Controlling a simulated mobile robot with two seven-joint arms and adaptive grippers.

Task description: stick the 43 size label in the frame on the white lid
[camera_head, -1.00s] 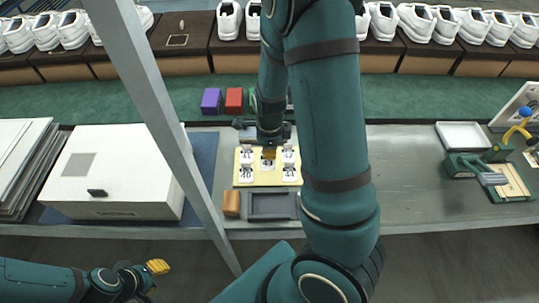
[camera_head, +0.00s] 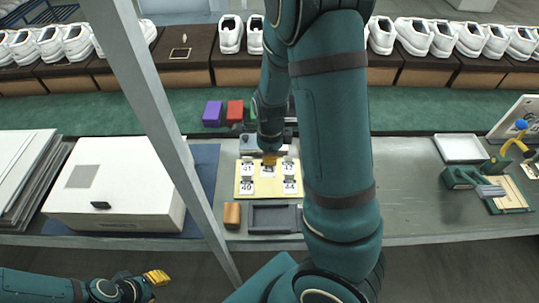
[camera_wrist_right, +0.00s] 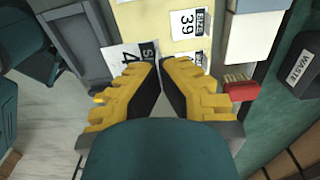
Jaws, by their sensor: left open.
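The white box (camera_head: 125,190) stands on the left, with a grey square frame (camera_head: 82,177) on its lid. My right gripper (camera_head: 270,158) is over the pale yellow label board (camera_head: 268,191). In the right wrist view its fingertips (camera_wrist_right: 160,66) are nearly together at a white label (camera_wrist_right: 128,62) showing a 4; the fingers hide its other digit. It looks larger than the board labels, so lifted. The head view shows this label (camera_head: 267,171) below the fingertips. A 39 label (camera_wrist_right: 188,22) lies on the board. My left gripper (camera_head: 157,277) is open and empty at the lower left, in front of the table.
A dark grey tray (camera_head: 272,206) and a brown block (camera_head: 232,215) lie before the board. A grey post (camera_head: 155,110) stands between box and board. Purple (camera_head: 213,113) and red (camera_head: 235,112) bins stand behind. A white tray (camera_head: 460,147) and green tool (camera_head: 462,178) are right.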

